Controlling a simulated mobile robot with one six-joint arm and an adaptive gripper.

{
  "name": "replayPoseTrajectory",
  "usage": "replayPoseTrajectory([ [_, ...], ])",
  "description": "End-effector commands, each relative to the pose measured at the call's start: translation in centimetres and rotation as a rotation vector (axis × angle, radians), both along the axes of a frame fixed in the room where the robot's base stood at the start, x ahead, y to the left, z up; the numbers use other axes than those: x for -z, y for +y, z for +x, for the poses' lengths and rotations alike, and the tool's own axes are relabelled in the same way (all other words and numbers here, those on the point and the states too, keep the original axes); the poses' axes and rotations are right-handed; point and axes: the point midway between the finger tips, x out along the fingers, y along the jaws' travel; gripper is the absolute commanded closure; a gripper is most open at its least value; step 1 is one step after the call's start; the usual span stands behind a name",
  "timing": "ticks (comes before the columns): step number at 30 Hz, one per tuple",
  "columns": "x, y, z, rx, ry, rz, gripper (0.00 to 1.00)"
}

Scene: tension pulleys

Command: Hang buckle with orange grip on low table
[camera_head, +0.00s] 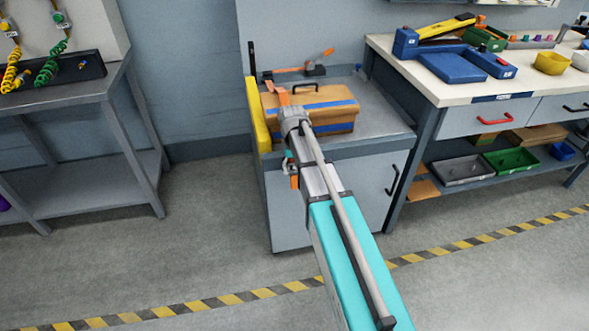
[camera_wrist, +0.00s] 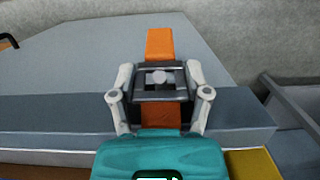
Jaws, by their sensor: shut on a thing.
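My gripper (camera_wrist: 160,92) is shut on the buckle with the orange grip (camera_wrist: 160,44). The buckle has a dark metal frame between the fingers, with an orange piece beyond it and another towards my palm. In the wrist view it shows in front of a grey surface and its edge; I cannot tell whether it touches. In the head view my arm reaches over the low grey table (camera_head: 377,118), a cabinet with a door, and largely hides the gripper. Another orange-handled item (camera_head: 290,70) is on the back of that table.
A cardboard box with blue bands (camera_head: 330,106) stands on the low table, with a yellow panel (camera_head: 257,115) at its left. A workbench (camera_head: 405,62) with tools and bins stands right. A grey table (camera_head: 88,92) with coiled hoses stands left. Open floor lies between.

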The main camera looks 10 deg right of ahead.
Motion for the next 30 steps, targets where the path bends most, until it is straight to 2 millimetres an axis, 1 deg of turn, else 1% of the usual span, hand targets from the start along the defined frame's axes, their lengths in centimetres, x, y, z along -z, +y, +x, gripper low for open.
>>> replayPoseTrajectory([
  [14,-0.01,0.0,-0.01,0.0,0.0,0.0,0.85],
  [15,-0.01,0.0,-0.01,0.0,0.0,0.0,0.34],
  [20,-0.01,0.0,-0.01,0.0,0.0,0.0,0.05],
  [21,-0.01,0.0,-0.01,0.0,0.0,0.0,0.0],
  [30,-0.01,-0.01,-0.01,0.0,0.0,0.0,0.0],
])
